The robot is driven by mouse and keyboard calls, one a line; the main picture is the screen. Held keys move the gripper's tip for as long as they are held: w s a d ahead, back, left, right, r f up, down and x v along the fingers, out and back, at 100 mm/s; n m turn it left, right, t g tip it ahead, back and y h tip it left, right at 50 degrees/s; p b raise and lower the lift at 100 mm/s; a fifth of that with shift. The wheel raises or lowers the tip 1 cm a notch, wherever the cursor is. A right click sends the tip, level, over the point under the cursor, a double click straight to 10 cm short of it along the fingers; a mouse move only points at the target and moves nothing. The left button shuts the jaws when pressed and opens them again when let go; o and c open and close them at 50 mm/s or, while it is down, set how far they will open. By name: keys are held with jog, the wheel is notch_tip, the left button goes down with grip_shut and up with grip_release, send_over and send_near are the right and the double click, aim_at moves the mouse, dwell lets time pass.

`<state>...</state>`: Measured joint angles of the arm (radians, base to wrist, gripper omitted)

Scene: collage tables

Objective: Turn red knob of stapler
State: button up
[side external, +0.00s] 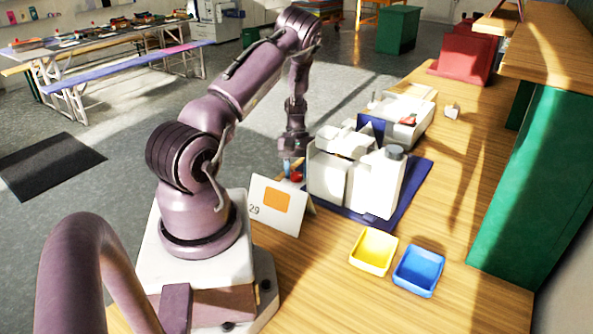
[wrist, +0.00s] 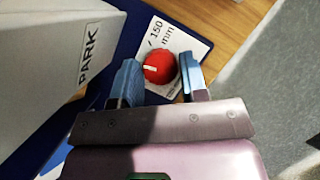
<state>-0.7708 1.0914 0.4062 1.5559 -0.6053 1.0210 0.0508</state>
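The red knob (wrist: 159,67) shows in the wrist view as a round dial with a white pointer line. It sits on a white label marked "150 mm". My gripper (wrist: 158,77) is open, with its two blue fingertips on either side of the knob; I cannot tell whether they touch it. In the side view the knob (side external: 297,176) is a small red spot beside the white machine (side external: 330,172), which I take to be the stapler. My gripper (side external: 290,166) points down there, close to the knob.
A white card (side external: 257,212) with an orange square stands in front of the knob. A yellow tray (side external: 373,251) and a blue tray (side external: 418,270) lie at the front right. A second white machine (side external: 405,118) stands behind. The wooden table (side external: 470,150) is mostly clear at right.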

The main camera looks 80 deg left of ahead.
jog(key=c, duration=0.5)
jog(key=shift+o, duration=0.2)
jog(key=n+t, duration=0.1)
jog(key=n, duration=0.3)
jog(key=shift+s+n+t, duration=0.15)
jog(key=shift+n+t, duration=0.15)
jog(key=shift+t, duration=0.1)
jog(key=o, duration=0.9)
jog(key=v, duration=1.3)
